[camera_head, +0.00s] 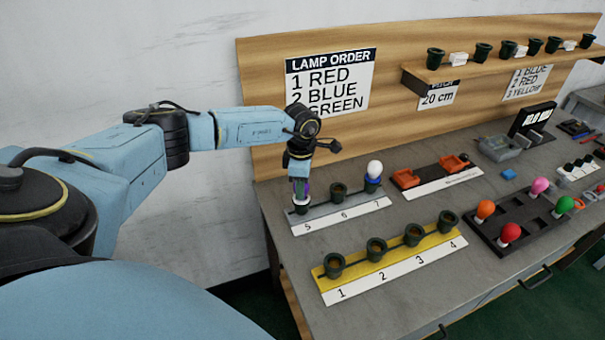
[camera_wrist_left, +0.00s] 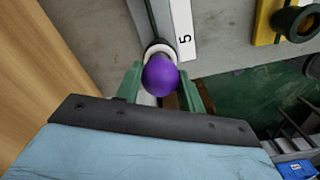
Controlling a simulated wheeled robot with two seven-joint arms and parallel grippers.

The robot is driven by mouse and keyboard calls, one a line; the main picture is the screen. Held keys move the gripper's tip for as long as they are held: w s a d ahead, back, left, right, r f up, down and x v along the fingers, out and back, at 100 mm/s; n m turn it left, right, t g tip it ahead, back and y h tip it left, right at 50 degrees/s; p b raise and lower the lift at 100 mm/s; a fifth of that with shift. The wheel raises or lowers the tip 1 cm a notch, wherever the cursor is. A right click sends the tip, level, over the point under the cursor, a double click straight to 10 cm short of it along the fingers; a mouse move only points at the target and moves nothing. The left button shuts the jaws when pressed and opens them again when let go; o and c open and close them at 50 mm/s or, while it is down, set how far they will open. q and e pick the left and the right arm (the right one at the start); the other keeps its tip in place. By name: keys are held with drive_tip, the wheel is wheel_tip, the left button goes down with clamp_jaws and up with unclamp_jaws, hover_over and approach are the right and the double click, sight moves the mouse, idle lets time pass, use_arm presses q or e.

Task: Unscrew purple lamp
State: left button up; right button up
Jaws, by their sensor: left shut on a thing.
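The purple lamp (camera_wrist_left: 160,76) sits in the socket at position 5, by the label strip (camera_wrist_left: 182,35). In the head view only a bit of its purple shows between the fingers of my left gripper (camera_head: 299,186). My left gripper comes down on the lamp from above. In the left wrist view its green fingers (camera_wrist_left: 160,88) stand on both sides of the lamp, shut on it. My right gripper is not in view.
Socket 6 (camera_head: 338,191) is empty; socket 7 holds a white lamp with a blue base (camera_head: 374,172). A yellow strip (camera_head: 325,281) carries several empty sockets in front. A dark tray (camera_head: 490,243) holds several coloured lamps at right. A wooden board (camera_head: 262,110) stands behind.

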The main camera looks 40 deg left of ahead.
use_arm(q)
drive_tip(key=shift+r+n+p, duration=0.15)
drive_tip(key=shift+n+p, duration=0.45)
drive_tip(key=shift+n, duration=1.2)
drive_tip(key=shift+n+p, duration=0.3)
drive_tip(key=shift+n, duration=0.1)
